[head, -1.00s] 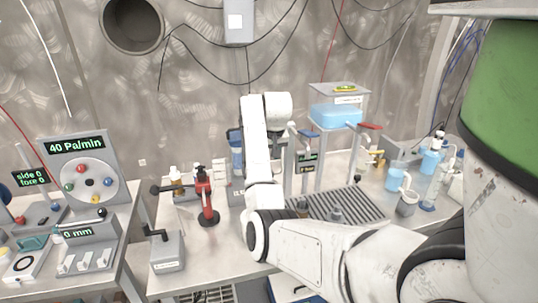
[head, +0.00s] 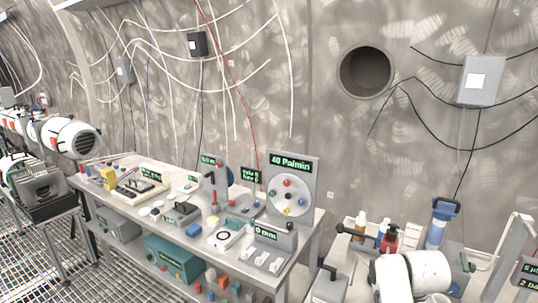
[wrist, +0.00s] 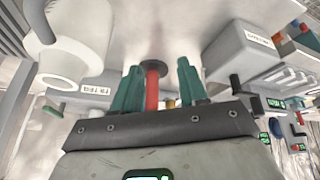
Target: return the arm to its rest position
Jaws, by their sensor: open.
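My gripper (wrist: 158,68) shows in the wrist view with its two green fingers apart and nothing held in them. A red stand (wrist: 152,92) with a dark round base appears in the gap between the fingers, seemingly beyond them; I cannot tell how far. In the head view my arm (head: 412,275) shows only in part at the lower right, as white links bent in front of the bench. The gripper itself is hidden there.
A grey crank box (head: 328,288) stands left of my arm; it also shows in the wrist view (wrist: 240,50). The left bench holds a dial panel (head: 291,172) and several instruments. Grating floor lies at far left.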

